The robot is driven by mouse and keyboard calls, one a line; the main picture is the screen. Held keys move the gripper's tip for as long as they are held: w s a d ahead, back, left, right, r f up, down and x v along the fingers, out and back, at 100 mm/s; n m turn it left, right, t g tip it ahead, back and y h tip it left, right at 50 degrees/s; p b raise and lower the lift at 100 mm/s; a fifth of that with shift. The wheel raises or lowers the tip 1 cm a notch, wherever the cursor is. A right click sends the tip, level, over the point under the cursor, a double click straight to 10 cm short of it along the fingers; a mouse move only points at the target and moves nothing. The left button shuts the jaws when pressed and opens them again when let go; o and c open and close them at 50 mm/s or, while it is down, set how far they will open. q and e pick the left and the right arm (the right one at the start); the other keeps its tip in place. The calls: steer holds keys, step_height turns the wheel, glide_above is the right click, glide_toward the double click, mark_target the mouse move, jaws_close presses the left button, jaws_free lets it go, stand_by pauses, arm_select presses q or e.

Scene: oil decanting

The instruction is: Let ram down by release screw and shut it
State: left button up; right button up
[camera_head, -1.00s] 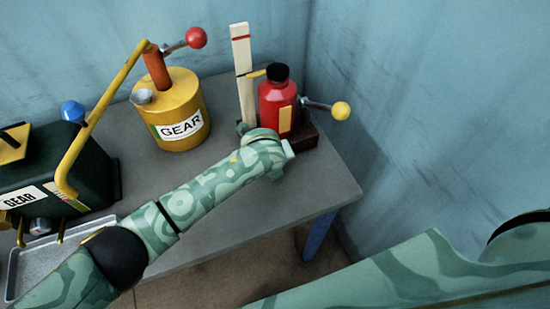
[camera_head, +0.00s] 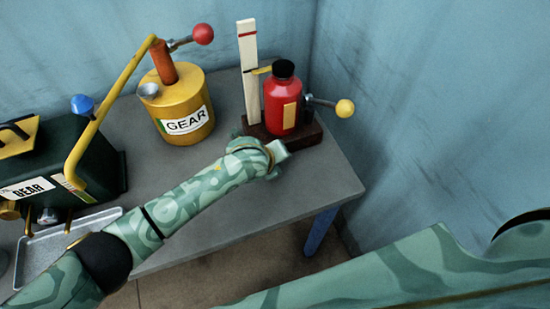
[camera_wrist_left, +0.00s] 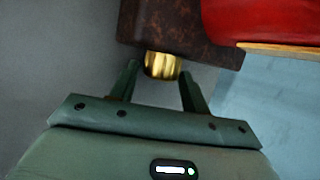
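The red jack (camera_head: 276,117) with a black cap stands on a dark brown base (camera_head: 310,133) at the table's right corner. Its brass release screw (camera_wrist_left: 162,66) sticks out of the base (camera_wrist_left: 175,25) in the left wrist view. My left gripper (camera_wrist_left: 160,68) is open, with one finger on each side of the screw and a gap showing on both sides. In the head view the left gripper (camera_head: 282,153) is at the base's near side, and the screw is hidden there. The red jack body (camera_wrist_left: 265,20) also shows in the wrist view. My right gripper is out of view.
A white scale post (camera_head: 248,75) with red marks stands beside the jack. A lever with a yellow ball (camera_head: 345,108) sticks out to its right. A yellow GEAR can (camera_head: 188,92), a dark GEAR box (camera_head: 95,165) and a metal tray (camera_head: 105,217) are to the left.

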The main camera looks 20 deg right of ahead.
arm_select(q)
steer(key=shift+o, duration=0.9)
